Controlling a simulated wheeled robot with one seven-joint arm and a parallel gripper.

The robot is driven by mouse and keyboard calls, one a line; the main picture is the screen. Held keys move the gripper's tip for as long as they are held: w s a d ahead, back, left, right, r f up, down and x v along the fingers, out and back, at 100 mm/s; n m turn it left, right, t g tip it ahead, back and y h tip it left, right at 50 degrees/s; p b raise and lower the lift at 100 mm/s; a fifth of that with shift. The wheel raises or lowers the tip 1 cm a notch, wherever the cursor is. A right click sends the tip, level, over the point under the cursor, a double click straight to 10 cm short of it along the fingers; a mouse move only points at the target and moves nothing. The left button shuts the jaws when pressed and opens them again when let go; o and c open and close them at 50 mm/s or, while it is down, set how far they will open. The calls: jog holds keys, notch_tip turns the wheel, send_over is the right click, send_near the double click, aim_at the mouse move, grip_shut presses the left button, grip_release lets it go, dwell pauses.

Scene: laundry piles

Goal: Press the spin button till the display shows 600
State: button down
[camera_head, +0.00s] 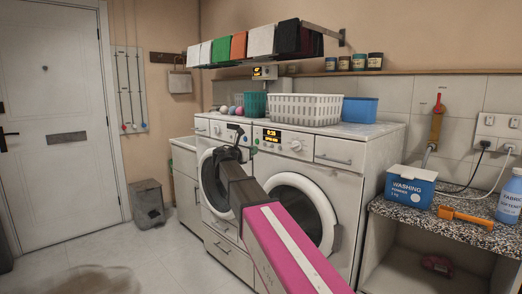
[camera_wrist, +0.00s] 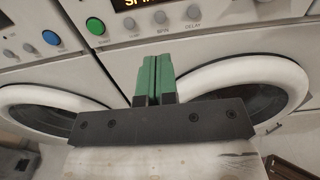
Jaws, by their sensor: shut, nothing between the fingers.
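The right washing machine (camera_head: 340,175) has a lit display (camera_head: 272,135) whose small digits I cannot read surely. In the wrist view its display (camera_wrist: 150,3) is cut off by the top edge, with only "SP" and part of a letter showing. Below it sits a grey round spin button (camera_wrist: 160,17), labelled SPIN, between two similar buttons. My gripper (camera_wrist: 157,58) is shut and empty, its green fingers together. The fingertips lie below the spin button in the picture; they do not appear to touch it. In the head view, my arm partly hides the machine's front.
A green button (camera_wrist: 95,25) is left of the small buttons, and the DELAY button (camera_wrist: 193,12) is right of the spin button. A blue button (camera_wrist: 50,38) is on the left machine. Baskets (camera_head: 305,108) stand on top; a shelf of folded cloths (camera_head: 262,41) hangs above.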

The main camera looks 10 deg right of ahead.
jog(key=v, duration=0.3)
jog(key=shift+s+a, duration=0.1)
jog(key=shift+a, duration=0.05)
dwell(1.4)
jog(key=s+d+f+m+g+y, duration=0.2)
jog(key=s+d+f+m, duration=0.15)
jog(key=f, duration=0.65)
jog(key=s+d+f+m+g+y, duration=0.2)
jog(key=s+d+f+m, duration=0.15)
jog(key=f, duration=0.55)
jog(key=s+d+f+m+g+y, duration=0.25)
jog(key=s+f+m, duration=0.2)
jog(key=f, duration=0.55)
jog(key=s+a+f+m+g+y, duration=0.1)
jog(key=s+f+m+g+y, duration=0.3)
jog(key=s+f+m+y, duration=0.4)
jog(key=s+f+m, duration=0.5)
jog(key=s+f, duration=0.5)
jog(key=s, duration=0.1)
jog(key=shift+m, duration=0.35)
jog(key=shift+w+a+r, duration=0.1)
jog(key=shift+w, duration=0.05)
